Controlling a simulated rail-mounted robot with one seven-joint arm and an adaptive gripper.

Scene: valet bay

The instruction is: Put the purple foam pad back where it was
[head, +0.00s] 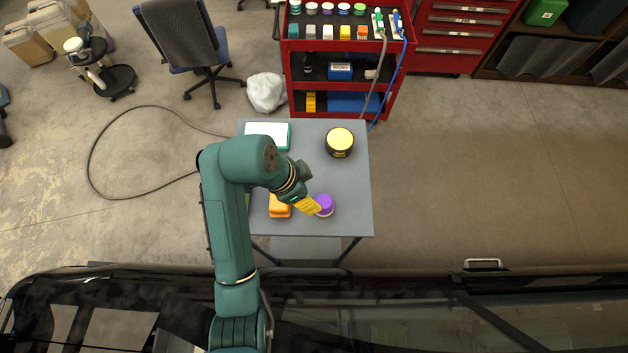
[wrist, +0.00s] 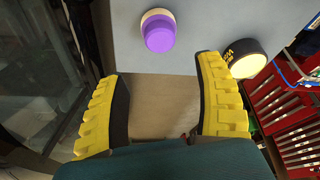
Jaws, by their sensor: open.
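The purple foam pad (head: 325,203) is a short round piece with a pale band, on the grey table (head: 352,180) near its front right. In the wrist view the pad (wrist: 160,35) lies beyond my fingertips, not between them. My gripper (head: 309,206) has yellow fingers and is beside the pad, on its left in the head view. In the wrist view my gripper (wrist: 164,68) is open, with nothing between its fingers. Whether a finger touches the pad I cannot tell.
A black tin with a yellow lid (head: 340,141), an orange object (head: 279,206) and a white-topped green-edged item (head: 268,134) are on the table. Behind stands a red cart (head: 293,72) with several round pads (head: 327,9) on its top. A hose hangs from the cart.

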